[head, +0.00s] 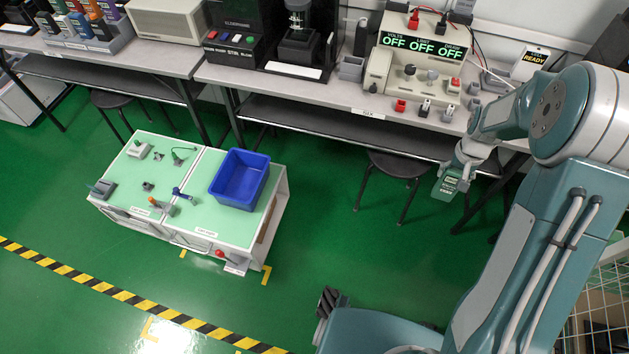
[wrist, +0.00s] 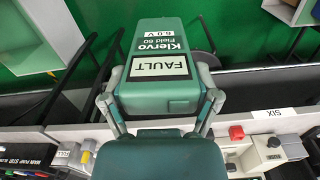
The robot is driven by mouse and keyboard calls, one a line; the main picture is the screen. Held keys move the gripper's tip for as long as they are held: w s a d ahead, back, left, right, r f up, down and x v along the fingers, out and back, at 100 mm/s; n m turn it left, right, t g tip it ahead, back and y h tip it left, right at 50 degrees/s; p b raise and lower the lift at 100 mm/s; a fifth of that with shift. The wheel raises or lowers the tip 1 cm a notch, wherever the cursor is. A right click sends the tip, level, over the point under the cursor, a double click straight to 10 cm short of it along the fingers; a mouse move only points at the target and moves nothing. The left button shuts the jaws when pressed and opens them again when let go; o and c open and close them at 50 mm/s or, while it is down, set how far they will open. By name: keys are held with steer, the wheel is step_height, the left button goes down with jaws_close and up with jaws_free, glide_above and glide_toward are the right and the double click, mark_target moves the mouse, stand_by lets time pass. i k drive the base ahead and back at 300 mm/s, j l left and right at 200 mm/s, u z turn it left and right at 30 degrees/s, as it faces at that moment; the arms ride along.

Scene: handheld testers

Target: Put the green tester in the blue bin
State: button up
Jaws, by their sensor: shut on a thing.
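The green tester (head: 447,185) hangs from my gripper (head: 462,165) in the head view, in front of the workbench edge. In the wrist view the green tester (wrist: 157,70) shows labels reading "Klervo Field 60 6.0 V" and "FAULT". My gripper (wrist: 160,100) has one finger on each side of the tester and is shut on it. The blue bin (head: 238,180) stands on the right part of a low cabinet with a pale green top, left of my gripper and apart from it. The part of the bin floor that shows looks empty.
The low cabinet (head: 205,228) also bears small tools and parts on its left half. A stool (head: 398,165) stands between the cabinet and my gripper. The workbench (head: 300,88) runs along the back with a power supply (head: 425,50) on it. Green floor is open around the cabinet.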

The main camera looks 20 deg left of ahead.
mark_target(250, 189)
steer(key=u, duration=2.35)
steer(key=i+l+u, duration=0.3)
steer(key=l, duration=0.25)
steer(key=l+u, duration=0.15)
steer(key=i+l, duration=0.15)
steer(key=l, duration=0.2)
steer(key=i+l, duration=0.15)
steer(key=l, duration=0.2)
steer(key=i+l, duration=0.1)
steer(key=l, duration=0.25)
steer(key=i+l, duration=0.15)
steer(key=l, duration=0.25)
